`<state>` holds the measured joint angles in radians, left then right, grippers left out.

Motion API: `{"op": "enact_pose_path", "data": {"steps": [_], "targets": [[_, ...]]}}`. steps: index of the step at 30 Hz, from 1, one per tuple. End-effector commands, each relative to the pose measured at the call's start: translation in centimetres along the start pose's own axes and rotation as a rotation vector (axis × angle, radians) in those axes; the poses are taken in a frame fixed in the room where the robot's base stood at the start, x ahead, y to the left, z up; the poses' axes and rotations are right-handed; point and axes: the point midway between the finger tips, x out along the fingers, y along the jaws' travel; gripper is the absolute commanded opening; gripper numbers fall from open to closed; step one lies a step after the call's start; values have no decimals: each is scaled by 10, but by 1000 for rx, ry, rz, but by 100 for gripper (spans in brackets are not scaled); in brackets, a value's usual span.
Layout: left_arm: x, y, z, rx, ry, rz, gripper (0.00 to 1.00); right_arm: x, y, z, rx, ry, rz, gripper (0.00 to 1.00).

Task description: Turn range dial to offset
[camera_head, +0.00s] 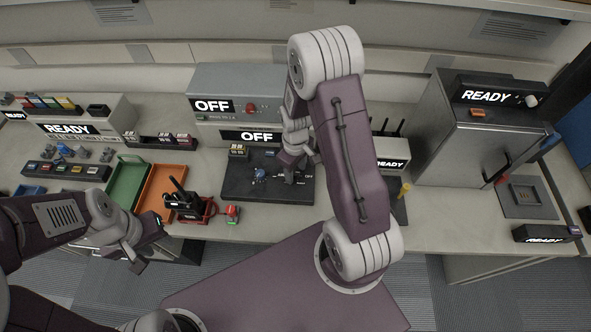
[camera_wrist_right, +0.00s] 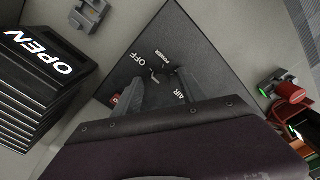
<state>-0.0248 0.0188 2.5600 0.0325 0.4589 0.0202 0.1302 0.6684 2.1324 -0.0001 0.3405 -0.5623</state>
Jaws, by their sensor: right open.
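No part is readable as a range dial or marked offset, so I cannot tell which one it is. A dark panel (camera_head: 235,190) on the bench carries a blue knob-like part (camera_head: 258,175) and small white lettering. In the right wrist view the panel (camera_wrist_right: 190,45) reads OFF, POWER and AIR. My right gripper (camera_head: 290,175) is over the panel, to the right of the blue part. In the wrist view its fingers (camera_wrist_right: 162,85) are open, with a small lever (camera_wrist_right: 154,76) showing between the tips. My left gripper (camera_head: 145,245) hangs at the bench's front left; its fingers are unclear.
A grey cabinet (camera_head: 220,80) with OFF displays and a red knob (camera_head: 250,107) stands behind the panel. Green (camera_head: 128,182) and orange (camera_head: 165,187) trays, a black radio in a red stand (camera_head: 190,207) and a red button (camera_head: 233,213) are left. A READY cabinet (camera_head: 480,150) stands right.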

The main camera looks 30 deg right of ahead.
Motion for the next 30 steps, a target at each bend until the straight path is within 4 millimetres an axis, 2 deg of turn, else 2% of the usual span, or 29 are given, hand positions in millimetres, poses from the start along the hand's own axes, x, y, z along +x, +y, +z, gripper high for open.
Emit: {"op": "enact_pose_path", "data": {"steps": [4,9,20,30], "targets": [[0,0,0,0,0,0,36,0,0,0,0,0,0,49],[0,0,0,0,0,0,36,0,0,0,0,0,0,1],[-2,0,0,0,0,0,36,-1,0,0,42,-1,0,0],[-10,0,-1,0,0,0,36,-2,0,0,283,-3,-1,0]]}}
